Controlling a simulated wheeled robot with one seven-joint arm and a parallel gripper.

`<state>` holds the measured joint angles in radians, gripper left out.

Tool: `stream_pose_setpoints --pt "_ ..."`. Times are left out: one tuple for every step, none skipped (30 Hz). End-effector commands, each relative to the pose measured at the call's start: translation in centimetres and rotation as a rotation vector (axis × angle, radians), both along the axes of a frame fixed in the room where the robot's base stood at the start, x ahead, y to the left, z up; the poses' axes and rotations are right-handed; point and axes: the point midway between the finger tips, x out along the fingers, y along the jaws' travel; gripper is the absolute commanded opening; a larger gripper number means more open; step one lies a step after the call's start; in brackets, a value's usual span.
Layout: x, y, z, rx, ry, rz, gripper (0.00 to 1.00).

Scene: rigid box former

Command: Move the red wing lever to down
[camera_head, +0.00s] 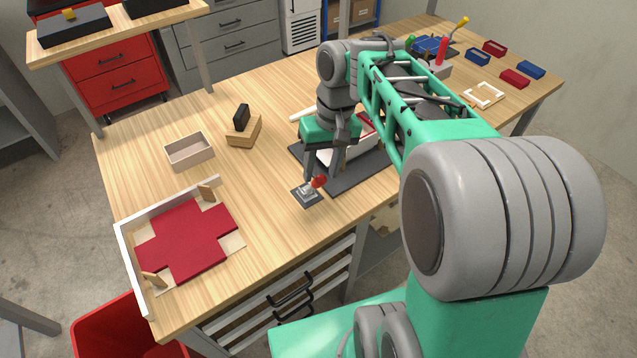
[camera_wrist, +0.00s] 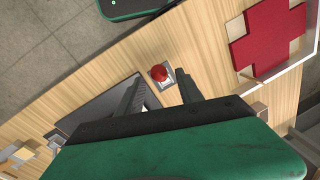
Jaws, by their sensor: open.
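A small lever with a red knob (camera_head: 318,181) stands on a small grey base plate (camera_head: 306,194) near the front edge of the bench. I take it as the red wing lever. The knob leans up and to the right in the head view. In the wrist view the red knob (camera_wrist: 159,73) shows between my fingers, with its pale base under it. My gripper (camera_head: 323,176) is open, pointing down, its fingers just behind and above the knob. The wrist view shows the open gripper (camera_wrist: 159,78) with a gap on each side of the knob. I cannot tell whether a finger touches it.
A red cross-shaped sheet (camera_head: 187,240) lies in a white-walled corner fixture (camera_head: 126,255) at the left. A beige open box (camera_head: 190,150) and a wooden block with a black grip (camera_head: 243,130) stand behind. A dark plate (camera_head: 350,178) lies right of the lever, partly under my arm.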

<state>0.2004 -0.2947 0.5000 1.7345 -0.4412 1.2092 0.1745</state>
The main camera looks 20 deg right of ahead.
Motion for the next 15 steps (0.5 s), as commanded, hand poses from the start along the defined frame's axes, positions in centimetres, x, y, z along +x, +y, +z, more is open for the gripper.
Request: stream_pose_setpoints --pt "-0.1 0.2 -1.1 0.0 0.003 0.0 0.43" --pt "-0.1 0.3 -1.6 0.0 0.003 0.001 0.43" --pt "-0.1 0.4 -2.2 0.0 0.003 0.002 0.43" --pt "-0.1 0.5 -2.6 0.0 0.001 0.002 0.43" --pt "-0.1 0.6 -3.0 0.0 0.001 0.003 0.43" --pt "-0.1 0.6 -3.3 0.0 0.001 0.002 0.43" --pt "0.0 0.6 -3.5 -0.001 0.0 0.002 0.43" --pt "0.0 0.7 -3.7 -0.001 -0.001 0.002 0.43" --pt "0.0 0.7 -3.8 -0.001 -0.001 0.002 0.43" --pt "0.0 0.7 -3.8 -0.001 -0.002 0.002 0.43" --pt "0.0 0.7 -3.8 -0.001 -0.002 0.002 0.43" --pt "0.0 0.7 -3.8 -0.001 -0.002 0.002 0.43" --pt "0.0 0.7 -3.8 -0.001 -0.002 0.002 0.43" --pt "0.0 0.7 -3.8 -0.001 -0.002 0.002 0.43" --pt "0.0 0.7 -3.8 -0.001 -0.002 0.002 0.43"
